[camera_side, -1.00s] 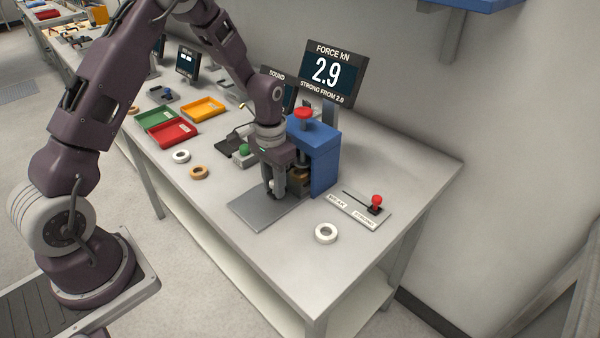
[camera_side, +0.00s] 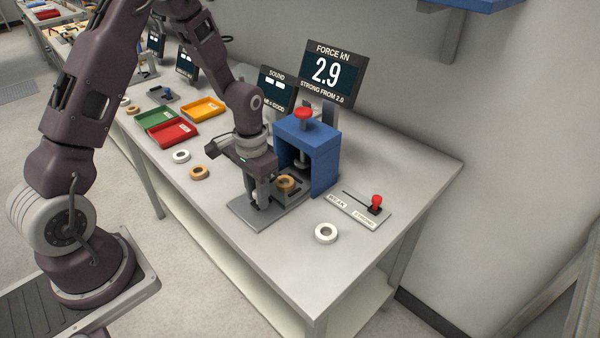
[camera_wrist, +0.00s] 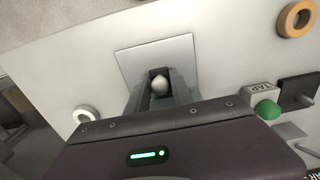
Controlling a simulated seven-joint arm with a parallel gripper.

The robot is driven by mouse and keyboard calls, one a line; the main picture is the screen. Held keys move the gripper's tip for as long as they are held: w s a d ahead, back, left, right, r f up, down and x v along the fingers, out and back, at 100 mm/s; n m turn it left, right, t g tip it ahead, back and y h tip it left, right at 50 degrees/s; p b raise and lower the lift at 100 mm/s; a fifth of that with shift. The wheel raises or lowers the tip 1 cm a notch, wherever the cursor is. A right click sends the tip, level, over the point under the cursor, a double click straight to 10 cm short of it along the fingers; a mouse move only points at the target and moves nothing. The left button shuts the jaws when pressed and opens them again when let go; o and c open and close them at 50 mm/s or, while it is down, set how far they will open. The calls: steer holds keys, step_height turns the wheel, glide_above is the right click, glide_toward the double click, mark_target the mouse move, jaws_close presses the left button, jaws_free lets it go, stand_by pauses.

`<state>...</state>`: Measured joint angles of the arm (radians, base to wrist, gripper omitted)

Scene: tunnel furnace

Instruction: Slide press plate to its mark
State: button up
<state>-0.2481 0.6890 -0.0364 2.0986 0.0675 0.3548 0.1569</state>
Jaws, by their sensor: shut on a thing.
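The press plate (camera_side: 291,194) is a dark sliding plate under the front of the blue press (camera_side: 322,160), drawn partly out over a grey base sheet (camera_side: 243,213). A tan ring (camera_side: 286,183) sits on it. My gripper (camera_side: 257,200) points down in front of the press, shut on a small pale knob (camera_wrist: 159,86) at the plate's front. The fingers hide most of the knob in the side view. The grey sheet also shows in the wrist view (camera_wrist: 135,60). I cannot make out a mark.
The force display (camera_side: 327,72) reads 2.9. A red-knobbed slider (camera_side: 375,203) with WEAK and STRONG labels stands right of the press. White rings (camera_side: 326,233) and a tan ring (camera_side: 199,173) lie on the table. Red (camera_side: 173,133), green and orange trays stand at left.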

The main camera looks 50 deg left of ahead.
steer(key=shift+s, duration=3.3)
steer(key=o, duration=1.7)
steer(key=shift+w, duration=0.1)
step_height(320, 180, up, 7)
steer(key=shift+r, duration=0.1)
